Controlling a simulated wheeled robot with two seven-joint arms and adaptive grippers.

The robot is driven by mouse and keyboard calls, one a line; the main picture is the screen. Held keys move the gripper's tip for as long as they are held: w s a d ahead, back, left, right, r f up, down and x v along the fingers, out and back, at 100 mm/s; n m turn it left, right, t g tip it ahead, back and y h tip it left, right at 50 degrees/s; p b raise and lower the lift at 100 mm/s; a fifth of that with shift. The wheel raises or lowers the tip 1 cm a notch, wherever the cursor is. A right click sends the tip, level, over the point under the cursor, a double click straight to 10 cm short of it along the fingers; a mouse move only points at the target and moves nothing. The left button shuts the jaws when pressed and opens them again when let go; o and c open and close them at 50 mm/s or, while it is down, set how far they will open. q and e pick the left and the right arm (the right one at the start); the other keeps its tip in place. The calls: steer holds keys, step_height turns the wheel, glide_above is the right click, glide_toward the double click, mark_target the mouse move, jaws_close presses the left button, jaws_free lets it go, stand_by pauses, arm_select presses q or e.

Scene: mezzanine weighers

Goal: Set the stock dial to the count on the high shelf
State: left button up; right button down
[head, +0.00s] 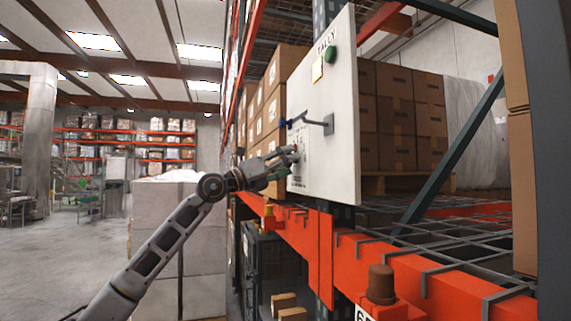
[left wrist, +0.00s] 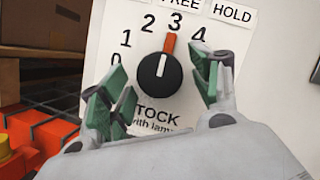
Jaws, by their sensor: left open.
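The stock dial (left wrist: 154,80) is a round black knob on a white panel, in the left wrist view. Its white line and an orange-red tab point up towards the 3; the numbers 0 to 4 show around it. My left gripper (head: 293,153) is at the lower left of the white tally board (head: 335,150). Its fingers (left wrist: 160,88) are open either side of the knob in the wrist view, apart from it as far as I can tell. Stacked brown cartons (head: 397,115) stand on the shelf behind the board. My right gripper is out of view.
A blue-ended grey lever (head: 327,124) sticks out of the board above my gripper. A green disc (head: 331,54) and a yellow note (head: 317,72) are near its top. The orange rack beam (head: 390,275) runs below. Open floor (head: 60,270) lies at left.

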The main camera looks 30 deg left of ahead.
arm_select(q)
steer(key=shift+s, duration=0.1)
steer(key=v, duration=0.6)
stand_by(1.0)
steer(key=shift+s+a+f, duration=0.2)
steer(key=shift+s+f, duration=0.05)
steer(key=shift+v, duration=1.4)
steer(key=shift+v, duration=1.1)
stand_by(0.4)
